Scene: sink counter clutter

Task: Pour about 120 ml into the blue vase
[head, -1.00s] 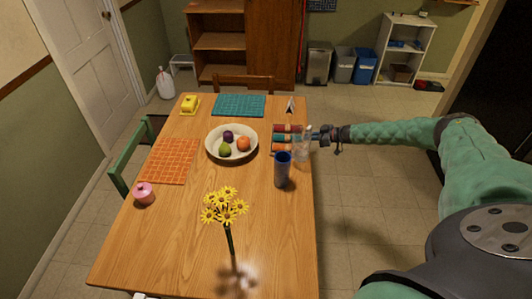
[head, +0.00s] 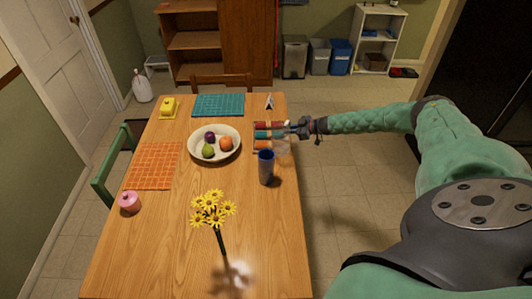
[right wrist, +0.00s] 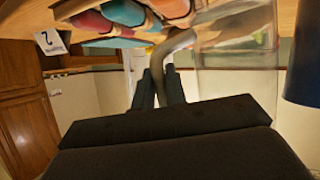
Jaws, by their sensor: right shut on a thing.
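The blue vase (head: 266,168) stands upright on the right part of the wooden table. Its dark blue side also shows at the right edge of the right wrist view (right wrist: 304,55). My right gripper (head: 303,128) reaches in from the right, just beyond the vase and to its right. It is shut on the handle of a clear pitcher (head: 283,150), which is close beside the vase. In the right wrist view the fingers (right wrist: 160,88) meet the handle below the clear pitcher wall (right wrist: 240,35). The pitcher's exact tilt and its contents are hard to make out. My left gripper is out of view.
Red, teal and orange rolls (head: 268,135) lie by the gripper. A fruit bowl (head: 214,144) is left of them. Yellow flowers (head: 213,209) stand nearer in a clear vase. A small card (head: 269,102) stands behind.

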